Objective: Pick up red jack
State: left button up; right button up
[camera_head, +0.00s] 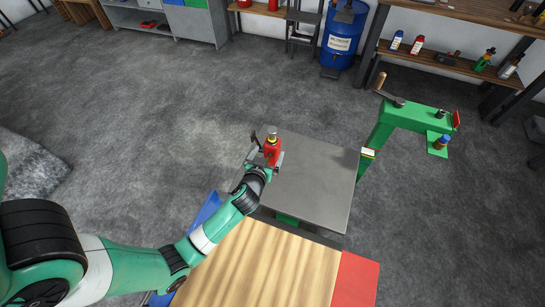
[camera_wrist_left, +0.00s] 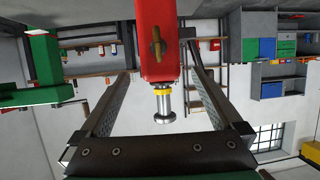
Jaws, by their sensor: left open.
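The red jack (camera_head: 272,153) has a silver top and a yellow ring. In the head view it appears upright at the left edge of the grey metal tabletop (camera_head: 325,183). My left gripper (camera_head: 264,157) is open, with its fingers on either side of the jack. In the left wrist view, the red jack (camera_wrist_left: 158,45) appears upside down between the two fingers, with gaps visible beside it. The jack's lower part is partly hidden by my gripper in the head view. My right gripper is not in view.
A wooden tabletop (camera_head: 265,265) with a red end (camera_head: 356,280) lies in front of the grey tabletop. A green machine stand (camera_head: 378,135) with a handle rises at the right. A blue drum (camera_head: 342,38) and shelves stand at the back. The grey floor at left is mostly clear.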

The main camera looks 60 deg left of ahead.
aim_at(272, 145)
pick_arm(q)
jog(key=shift+w+a+f, duration=0.2)
jog(key=shift+w+a, duration=0.15)
jog(key=shift+a, duration=0.05)
jog(key=b+x, duration=0.1)
jog(key=x, duration=0.3)
jog(key=shift+a+f+b, duration=0.2)
jog(key=shift+b, duration=0.15)
jog(key=shift+w+a, duration=0.25)
jog(key=shift+w, duration=0.05)
grip_shut()
jog(key=shift+d+r, duration=0.1)
jog(key=shift+r, duration=0.05)
